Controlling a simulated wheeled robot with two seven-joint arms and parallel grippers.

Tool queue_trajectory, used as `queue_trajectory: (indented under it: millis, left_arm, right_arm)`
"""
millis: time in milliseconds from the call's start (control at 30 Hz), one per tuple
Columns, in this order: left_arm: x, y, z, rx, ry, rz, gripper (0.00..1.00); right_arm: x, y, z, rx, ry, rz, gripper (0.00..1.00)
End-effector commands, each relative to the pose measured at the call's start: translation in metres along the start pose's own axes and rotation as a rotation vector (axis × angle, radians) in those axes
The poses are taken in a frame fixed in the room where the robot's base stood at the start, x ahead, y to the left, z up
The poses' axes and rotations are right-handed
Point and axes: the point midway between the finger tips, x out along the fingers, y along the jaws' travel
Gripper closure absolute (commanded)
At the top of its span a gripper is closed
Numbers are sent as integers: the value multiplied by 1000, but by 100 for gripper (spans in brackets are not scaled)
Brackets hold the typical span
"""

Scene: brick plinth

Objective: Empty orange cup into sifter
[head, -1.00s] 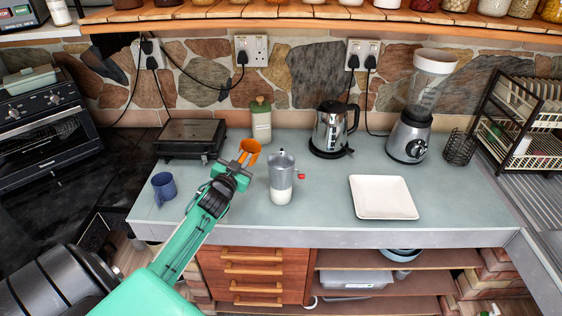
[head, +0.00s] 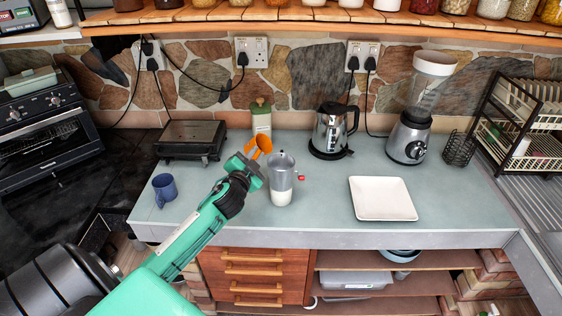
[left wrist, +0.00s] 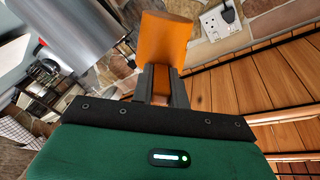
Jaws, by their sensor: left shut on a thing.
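My left gripper (head: 252,164) is shut on the orange cup (head: 261,144), up and to the left of the sifter in the head view. The cup is tilted, with its mouth toward the upper right. In the left wrist view the cup (left wrist: 165,42) stands out between the fingers (left wrist: 162,88); its inside is hidden there. The sifter (head: 281,167), a grey cylinder with a red knob on its right side and a whitish lower part, stands upright on the counter. Its body also fills the upper left of the left wrist view (left wrist: 60,25). My right gripper is not in view.
A blue mug (head: 164,187) stands at the counter's left. A white square plate (head: 382,198) lies to the right of the sifter. A green-lidded canister (head: 261,118), a kettle (head: 332,130) and a blender (head: 411,135) stand along the wall.

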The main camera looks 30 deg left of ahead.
Motion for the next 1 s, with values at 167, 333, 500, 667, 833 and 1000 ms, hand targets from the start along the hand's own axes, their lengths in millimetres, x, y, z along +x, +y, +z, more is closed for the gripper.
queue_trajectory:
  millis: [167, 333, 500, 667, 833, 1000]
  left_arm:
    - [0, -1, -3, 46, 2, -1, 100]
    - [0, -1, -4, 88, 1, 0, 100]
    - [0, -1, -6, 130, 1, 0, 100]
    - [0, 0, -6, 171, 1, 0, 100]
    - [0, 4, -4, 213, 1, 0, 100]
    - [0, 7, -2, 256, 0, 0, 100]
  right_arm:
    - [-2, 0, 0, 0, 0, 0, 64]
    - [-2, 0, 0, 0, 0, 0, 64]
    - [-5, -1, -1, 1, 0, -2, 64]
    - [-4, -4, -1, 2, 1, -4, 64]
    - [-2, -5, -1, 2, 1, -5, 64]
    - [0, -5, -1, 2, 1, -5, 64]
